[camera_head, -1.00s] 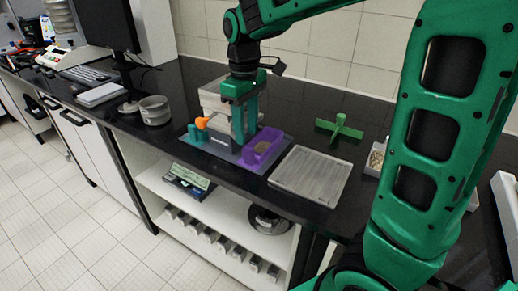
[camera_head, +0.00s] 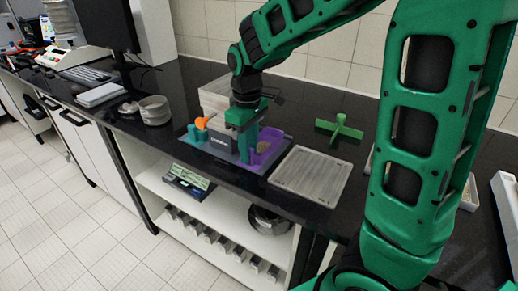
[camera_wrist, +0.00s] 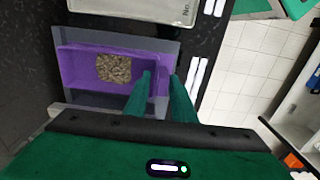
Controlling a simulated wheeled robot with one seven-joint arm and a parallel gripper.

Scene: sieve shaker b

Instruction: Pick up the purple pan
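The purple pan (camera_head: 268,147) is a shallow rectangular tray on the grey shaker base, partly hidden by my gripper in the head view. In the wrist view the pan (camera_wrist: 85,80) holds a small heap of brown grains (camera_wrist: 114,68). My gripper (camera_head: 246,157) points down at the pan's near end. In the wrist view the two green fingers of my gripper (camera_wrist: 160,75) are apart, one inside the pan and one beyond its right end wall. The end wall lies between them, with gaps visible; I cannot see firm contact.
A pale flat plate (camera_head: 311,176) lies right of the shaker base. A green cross-shaped piece (camera_head: 339,130) stands behind it. An orange-topped blue part (camera_head: 199,130) is on the base's left. A round metal sieve (camera_head: 155,110) stands further left. The counter's front edge is close.

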